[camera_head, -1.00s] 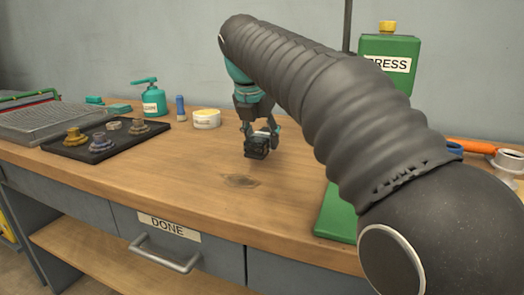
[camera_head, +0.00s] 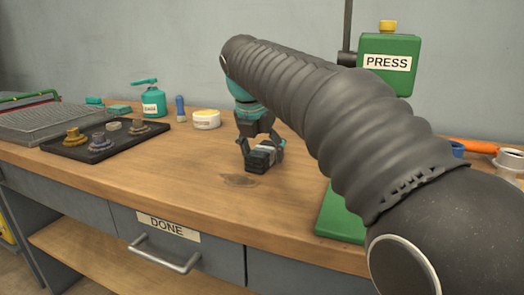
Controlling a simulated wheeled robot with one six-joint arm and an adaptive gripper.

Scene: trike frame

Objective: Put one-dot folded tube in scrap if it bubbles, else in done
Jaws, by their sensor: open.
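A small dark bundle with a pale band on top (camera_head: 258,159), perhaps a folded tube, is on or just above the middle of the workbench. No dots can be made out on it. My gripper (camera_head: 262,150) points down over it, with one open finger on each side. Whether the fingers touch it, I cannot tell. A drawer labelled DONE (camera_head: 168,228) is shut in the bench front, with a metal handle. No place labelled scrap can be read.
A green press (camera_head: 387,62) with a yellow top stands at the right, its green base (camera_head: 340,215) partly behind my arm. A black tray of several knobs (camera_head: 75,147), a teal pump bottle (camera_head: 153,100) and a round tub (camera_head: 206,119) stand left. The bench front-centre is clear.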

